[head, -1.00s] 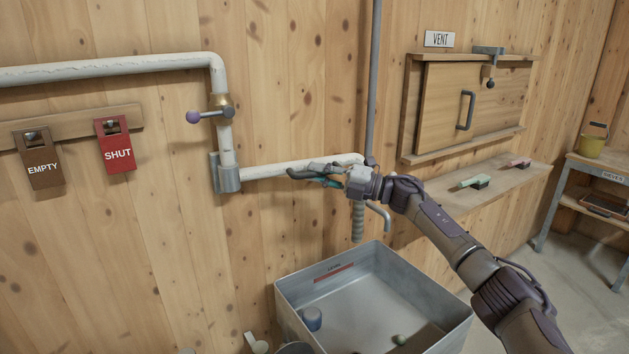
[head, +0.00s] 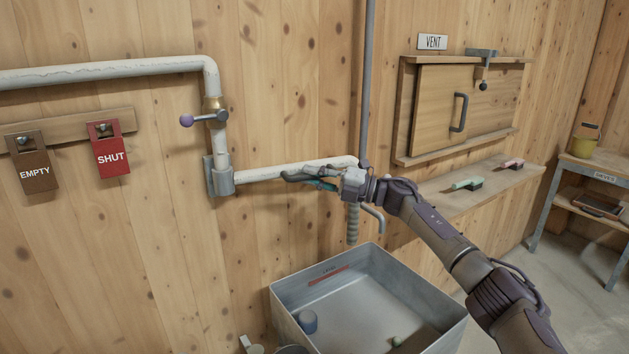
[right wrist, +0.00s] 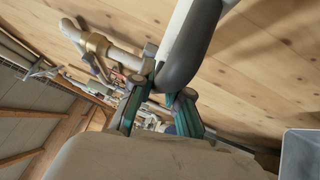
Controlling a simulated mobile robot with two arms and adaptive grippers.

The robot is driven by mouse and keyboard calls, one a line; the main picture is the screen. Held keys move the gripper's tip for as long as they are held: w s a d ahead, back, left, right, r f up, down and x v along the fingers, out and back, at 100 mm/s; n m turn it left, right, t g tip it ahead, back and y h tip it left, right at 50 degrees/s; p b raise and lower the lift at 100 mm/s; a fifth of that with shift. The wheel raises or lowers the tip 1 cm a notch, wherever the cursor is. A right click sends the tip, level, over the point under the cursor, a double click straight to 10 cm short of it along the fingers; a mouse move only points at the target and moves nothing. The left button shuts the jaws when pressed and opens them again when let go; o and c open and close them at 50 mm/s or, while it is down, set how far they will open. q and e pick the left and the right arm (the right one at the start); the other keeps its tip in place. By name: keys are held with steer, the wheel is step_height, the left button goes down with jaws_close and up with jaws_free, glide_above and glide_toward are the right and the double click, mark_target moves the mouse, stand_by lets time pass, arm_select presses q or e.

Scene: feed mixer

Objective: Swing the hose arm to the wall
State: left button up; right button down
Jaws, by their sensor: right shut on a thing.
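The hose arm (head: 265,173) is a white pipe running right from a grey wall bracket (head: 220,178), in front of the wood wall. I cannot tell how wide the gap to the wall is. A ribbed grey hose (head: 352,225) hangs down near its far end. My right gripper (head: 312,181) is at the outer part of the hose arm, partly covering it. In the right wrist view, my gripper (right wrist: 158,108) is shut on a thick grey part (right wrist: 187,60) of the hose arm. My left gripper is out of view.
A metal trough (head: 365,290) stands below the hose arm. A purple-knobbed valve (head: 205,118) sits above the bracket. EMPTY (head: 36,165) and SHUT (head: 109,152) tags hang at left. A shelf (head: 480,190) and VENT hatch (head: 440,108) are at right.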

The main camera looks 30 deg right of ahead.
stand_by(0.3)
steer(key=c, duration=1.1)
jaws_free()
steer(key=shift+r, duration=0.1)
steer(key=shift+c, duration=0.2)
steer(key=shift+a, duration=0.15)
steer(key=shift+s, duration=0.15)
steer(key=s+a+v, duration=0.1)
steer(key=v, duration=1.1)
steer(key=shift+s+a, duration=0.2)
steer(key=shift+s, duration=0.3)
